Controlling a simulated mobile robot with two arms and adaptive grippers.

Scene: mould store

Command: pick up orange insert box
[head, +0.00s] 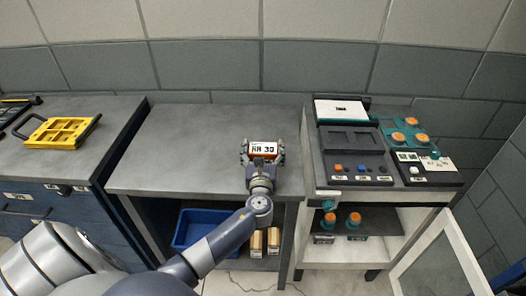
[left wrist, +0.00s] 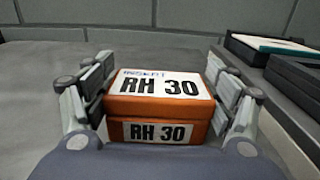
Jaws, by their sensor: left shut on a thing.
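The orange insert box (left wrist: 160,108) has white labels reading "RH 30" on its top and front in the left wrist view. In the head view the orange insert box (head: 263,149) shows at the middle table, mostly covered by my gripper. My left gripper (head: 262,154) is shut on the box, with one finger against each side. In the left wrist view the fingers of my left gripper (left wrist: 160,100) stand left and right of it. I cannot tell whether the box touches the table. My right gripper is not in view.
The grey middle table (head: 180,150) is bare to the left of the box. A bench with a control panel (head: 352,153) stands at right. A yellow frame (head: 62,132) lies on the left cabinet. A blue bin (head: 200,228) and two tan blocks (head: 256,243) are on the shelf below.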

